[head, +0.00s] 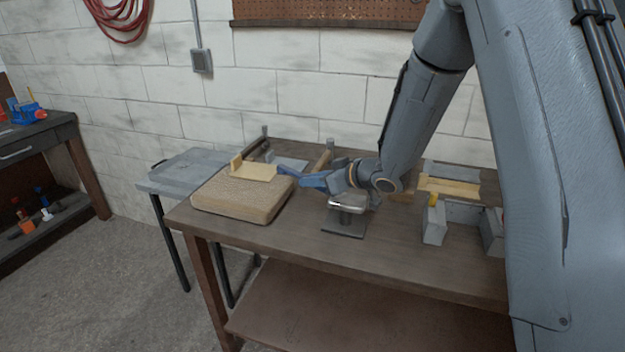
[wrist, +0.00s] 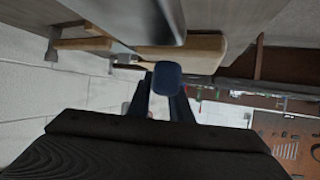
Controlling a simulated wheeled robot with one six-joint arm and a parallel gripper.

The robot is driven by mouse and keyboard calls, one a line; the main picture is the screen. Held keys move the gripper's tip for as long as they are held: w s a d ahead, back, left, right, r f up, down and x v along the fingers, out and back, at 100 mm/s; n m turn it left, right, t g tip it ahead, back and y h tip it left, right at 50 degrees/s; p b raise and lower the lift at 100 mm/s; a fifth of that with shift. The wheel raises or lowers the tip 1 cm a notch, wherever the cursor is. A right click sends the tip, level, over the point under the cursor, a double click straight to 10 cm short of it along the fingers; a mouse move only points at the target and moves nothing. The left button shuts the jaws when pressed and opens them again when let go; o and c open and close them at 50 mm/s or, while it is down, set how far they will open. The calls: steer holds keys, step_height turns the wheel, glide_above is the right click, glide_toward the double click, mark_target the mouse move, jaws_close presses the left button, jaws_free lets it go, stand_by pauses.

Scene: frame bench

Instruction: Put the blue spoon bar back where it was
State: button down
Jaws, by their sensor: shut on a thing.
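The blue spoon bar shows in the wrist view as a rounded blue end (wrist: 167,78) between my gripper's dark fingers (wrist: 162,104). In the head view my gripper (head: 318,181) reaches left over the bench and is shut on the bar. The bar and the fingers are similar blue, so where one ends is hard to tell. Whether the bar touches the pad cannot be told.
A rounded metal block on a stand (head: 348,202) is just below my gripper. Grey blocks (head: 434,225) and a yellowish bar stand at the right. The bench front (head: 300,236) is clear.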

steer(key=shift+f, duration=0.1)
steer(key=shift+f, duration=0.35)
steer(key=shift+f, duration=0.15)
steer(key=c, duration=1.6)
jaws_free()
